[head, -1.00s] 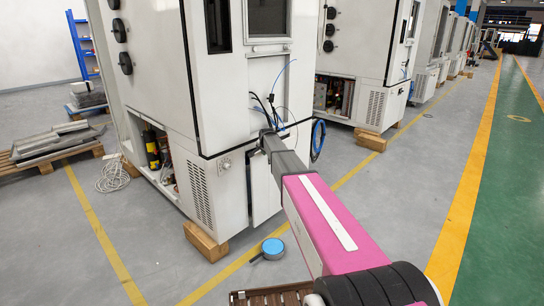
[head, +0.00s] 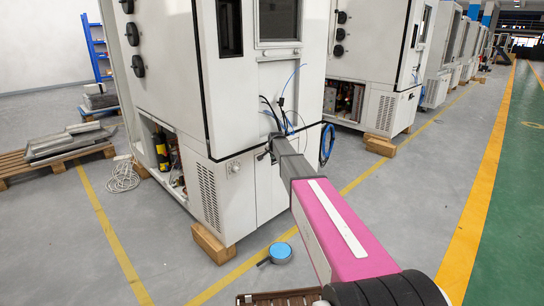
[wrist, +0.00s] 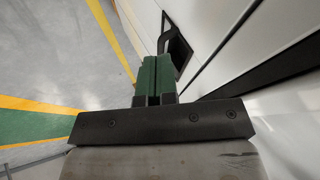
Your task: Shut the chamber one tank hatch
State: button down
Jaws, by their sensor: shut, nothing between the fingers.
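The chamber one tank hatch (head: 271,197) is the white lower panel on the front of the nearest chamber (head: 232,110). It looks flush or almost flush, with only a thin line along its left edge; my arm hides part of it. My gripper (head: 266,152) is at the hatch's upper left area. In the wrist view its green fingers (wrist: 157,78) are together and empty, with the tips by a black handle or latch (wrist: 178,47) on the white front. I cannot tell whether the tips touch it.
Blue and black cables (head: 288,112) hang on the chamber front just above my gripper. A blue-topped round thing (head: 281,252) lies on the floor below. A wooden block (head: 213,243) supports the chamber's corner. The floor to the right is clear.

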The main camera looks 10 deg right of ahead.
jog(key=s+d+f+v, duration=0.1)
jog(key=v, duration=1)
jog(key=s+f+n+g, duration=0.2)
jog(key=s+f, duration=0.4)
jog(key=s, duration=0.9)
jog(key=s+d+f+n+g, duration=0.1)
jog(key=s+f+n+g, duration=0.2)
jog(key=s, duration=1.2)
jog(key=s+d+f+n+g, duration=0.1)
jog(key=s+f+n, duration=0.3)
jog(key=s+f, duration=0.4)
jog(key=s+g, duration=0.1)
jog(key=s, duration=0.6)
jog(key=shift+f, duration=0.3)
